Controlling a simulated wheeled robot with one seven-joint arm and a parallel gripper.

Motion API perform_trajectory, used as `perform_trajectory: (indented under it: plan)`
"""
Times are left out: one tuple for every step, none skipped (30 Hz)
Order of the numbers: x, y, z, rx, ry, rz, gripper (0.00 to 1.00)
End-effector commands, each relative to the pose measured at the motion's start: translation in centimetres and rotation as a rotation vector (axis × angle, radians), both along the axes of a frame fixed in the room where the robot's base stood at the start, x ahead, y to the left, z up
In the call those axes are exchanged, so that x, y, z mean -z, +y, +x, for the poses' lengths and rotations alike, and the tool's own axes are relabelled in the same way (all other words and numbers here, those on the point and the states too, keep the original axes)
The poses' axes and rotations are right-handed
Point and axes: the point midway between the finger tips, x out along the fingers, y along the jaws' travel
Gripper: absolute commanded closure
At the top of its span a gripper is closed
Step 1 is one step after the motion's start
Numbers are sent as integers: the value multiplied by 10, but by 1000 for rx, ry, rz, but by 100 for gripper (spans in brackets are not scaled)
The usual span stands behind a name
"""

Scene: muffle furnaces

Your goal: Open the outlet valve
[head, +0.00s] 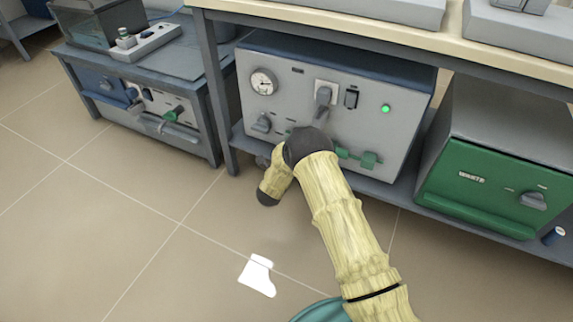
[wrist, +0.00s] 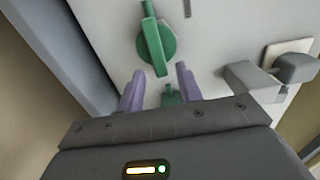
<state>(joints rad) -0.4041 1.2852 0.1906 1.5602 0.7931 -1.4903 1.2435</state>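A grey unit (head: 300,85) with a blue top stands on the shelf under the bench. Green valve handles (head: 370,160) sit low on its front, partly hidden by my arm; I cannot read which is the outlet valve. In the wrist view a round green knob with a long lever (wrist: 155,45) lies just ahead of my fingertips. A smaller green part (wrist: 170,95) shows between the fingers, partly hidden by the gripper body. My gripper (wrist: 160,84) is open, its two purple fingers apart with no visible grip on anything. In the head view my arm hides the gripper.
A green-fronted furnace (head: 480,185) stands right.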

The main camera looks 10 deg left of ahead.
Motion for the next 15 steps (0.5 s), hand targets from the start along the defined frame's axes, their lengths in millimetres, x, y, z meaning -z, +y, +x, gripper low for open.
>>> perform_trajectory:
  plan:
    - [-2, 3, -6, -2, 3, -1, 65]
    - [-3, 4, -9, -2, 3, 0, 65]
    - [-3, 6, -15, -2, 3, 0, 65]
    - [-4, 8, -20, -3, 4, -1, 65]
    - [-4, 10, -25, -4, 3, -1, 65]
    - [-4, 13, -32, -4, 4, -1, 65]
    - [-4, 15, -38, -4, 4, -1, 65]
    - [-4, 17, -43, -4, 4, -1, 65]
    - [-4, 19, -51, -4, 4, -2, 65]
    - [-4, 22, -57, -4, 6, -1, 65]
    - [-4, 24, -62, -4, 4, -1, 65]
    - [-4, 27, -70, -4, 4, 0, 65]
    - [-4, 29, -76, -5, 4, -1, 65]
    - [-4, 31, -82, -5, 5, -1, 65]
    - [-4, 33, -89, -4, 5, -1, 65]
